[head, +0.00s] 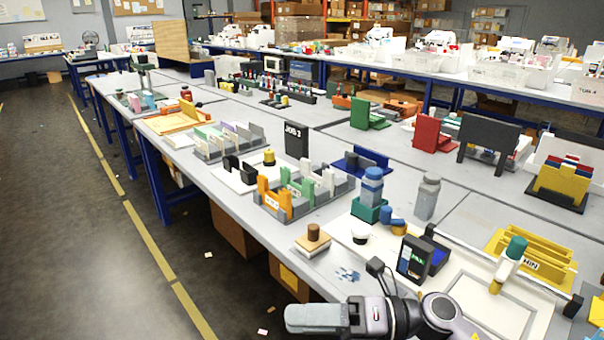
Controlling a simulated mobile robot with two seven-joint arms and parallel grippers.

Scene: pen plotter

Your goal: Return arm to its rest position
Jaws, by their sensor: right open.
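My right gripper (300,318) reaches in at the bottom centre, its grey finger pointing left past the front edge of the table. It is open, and I see nothing held in it. The purple-grey wrist and dark joints behind it cover part of the table's near edge. My left gripper is not in view. A white board (530,314) with a grey rectangular outline lies right of the arm. A marker-like thing with a green top and white body (510,262) stands at that board's far side.
A small black device with a screen (412,258) stands just beyond my right arm. A wooden block with a brown knob (313,238) sits near the table edge. A grey sorter with coloured dividers (270,208) is farther back. The floor (80,260) at left is mostly clear.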

